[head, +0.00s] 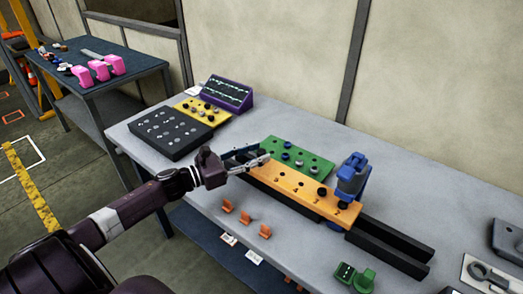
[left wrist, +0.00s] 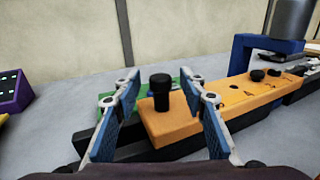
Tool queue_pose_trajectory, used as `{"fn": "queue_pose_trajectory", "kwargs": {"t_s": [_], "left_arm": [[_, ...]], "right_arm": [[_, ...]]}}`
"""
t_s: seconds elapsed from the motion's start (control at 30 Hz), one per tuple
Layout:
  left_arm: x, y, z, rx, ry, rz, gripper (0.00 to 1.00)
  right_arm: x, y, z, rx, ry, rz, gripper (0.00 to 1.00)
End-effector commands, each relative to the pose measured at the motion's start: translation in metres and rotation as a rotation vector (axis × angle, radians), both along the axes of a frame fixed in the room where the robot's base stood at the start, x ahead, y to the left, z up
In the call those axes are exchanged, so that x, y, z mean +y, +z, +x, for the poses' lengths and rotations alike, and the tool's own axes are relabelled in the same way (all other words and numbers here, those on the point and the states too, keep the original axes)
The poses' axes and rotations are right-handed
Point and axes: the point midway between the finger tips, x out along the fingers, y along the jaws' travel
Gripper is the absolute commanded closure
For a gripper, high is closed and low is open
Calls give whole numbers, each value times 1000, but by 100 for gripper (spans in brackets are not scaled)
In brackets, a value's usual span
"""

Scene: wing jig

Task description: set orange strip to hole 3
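The orange strip (head: 297,187) lies along a dark beam on the grey table, its left end under my left gripper (head: 262,155). Black knobs and dark holes with small printed figures show on its right part. In the left wrist view the strip (left wrist: 180,125) runs away to the right, and a tall black peg (left wrist: 160,92) stands upright at its near end. My left gripper (left wrist: 161,80) is open, with its blue-padded fingers apart on either side of that peg, not visibly gripping it. I cannot tell which hole is 3. My right gripper is not in view.
A green perforated plate (head: 306,162) lies behind the strip. A blue clamp (head: 352,175) stands at its right end. Dark rails (head: 395,240) extend right. Orange clips (head: 228,206) and a green block (head: 364,280) are in front. A black perforated block (head: 170,133) is at left.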

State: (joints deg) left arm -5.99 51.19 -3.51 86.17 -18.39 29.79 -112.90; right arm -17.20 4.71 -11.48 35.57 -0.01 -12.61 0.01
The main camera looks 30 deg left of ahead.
Motion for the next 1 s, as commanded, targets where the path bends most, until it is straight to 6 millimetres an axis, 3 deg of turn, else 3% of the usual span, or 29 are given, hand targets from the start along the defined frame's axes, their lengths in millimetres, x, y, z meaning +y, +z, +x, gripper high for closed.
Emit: {"fn": "queue_pose_trajectory", "kwargs": {"t_s": [0.23, 0.57, 0.9, 1.0], "left_arm": [[-8, 1, 17, 0, 1, 1, 61], [-9, -1, 18, 1, 0, 0, 61], [-9, -1, 18, 1, 0, 0, 99], [-9, 0, 18, 1, 0, 0, 100]], "right_arm": [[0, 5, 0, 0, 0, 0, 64], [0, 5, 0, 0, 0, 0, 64], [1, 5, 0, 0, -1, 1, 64], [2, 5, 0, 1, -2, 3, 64]]}}
